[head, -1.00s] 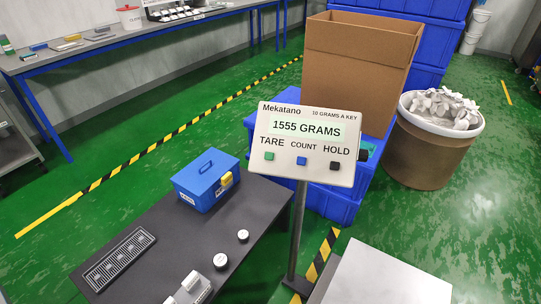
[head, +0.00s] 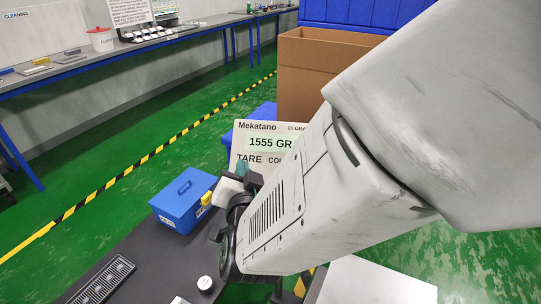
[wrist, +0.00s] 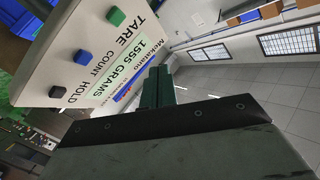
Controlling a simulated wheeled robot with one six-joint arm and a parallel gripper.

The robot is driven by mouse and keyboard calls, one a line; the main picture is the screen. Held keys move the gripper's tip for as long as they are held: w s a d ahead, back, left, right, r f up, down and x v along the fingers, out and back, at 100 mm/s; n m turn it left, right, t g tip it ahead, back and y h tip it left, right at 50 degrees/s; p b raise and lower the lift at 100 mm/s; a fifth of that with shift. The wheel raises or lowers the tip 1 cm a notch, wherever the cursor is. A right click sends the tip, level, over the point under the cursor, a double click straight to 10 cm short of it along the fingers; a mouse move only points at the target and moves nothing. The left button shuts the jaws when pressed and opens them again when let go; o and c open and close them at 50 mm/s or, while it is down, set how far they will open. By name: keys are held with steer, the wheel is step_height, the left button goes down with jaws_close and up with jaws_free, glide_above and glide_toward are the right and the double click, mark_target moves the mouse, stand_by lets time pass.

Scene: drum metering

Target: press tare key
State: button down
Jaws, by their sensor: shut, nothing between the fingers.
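The white Mekatano indicator (head: 243,137) stands on its post with 1555 GRAMS on its display. Its right part is hidden behind my arm in the head view. In the wrist view its face (wrist: 55,30) fills the upper left, tilted. The green TARE key (wrist: 115,16) is at the top of that view, with the blue COUNT key (wrist: 84,56) and the dark HOLD key (wrist: 56,91) below it. My gripper (wrist: 157,88) is shut and empty. It also shows at the indicator's lower edge (head: 242,169); contact cannot be told.
A blue box (head: 180,203) with a yellow latch sits on the dark table (head: 145,245) left of my gripper. A grey plate (head: 380,280) lies at lower right. A cardboard box (head: 310,75) stands behind the indicator. Green floor left of the table is clear.

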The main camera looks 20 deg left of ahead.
steer(key=shift+s+a+f+t, duration=0.15)
steer(key=shift+s+a+t, duration=0.2)
steer(key=shift+s, duration=0.35)
steer(key=w+a+f, duration=0.1)
steer(key=w+f, duration=0.5)
steer(key=shift+a, duration=0.35)
steer(key=shift+f, duration=0.15)
stand_by(1.6)
steer(key=shift+w+a+f, duration=0.1)
steer(key=shift+w+f, duration=0.15)
steer(key=shift+w, duration=0.05)
steer(key=shift+w+f, duration=0.25)
stand_by(0.7)
steer(key=shift+r, duration=0.1)
steer(key=shift+s+r, duration=0.45)
steer(key=shift+s, duration=0.1)
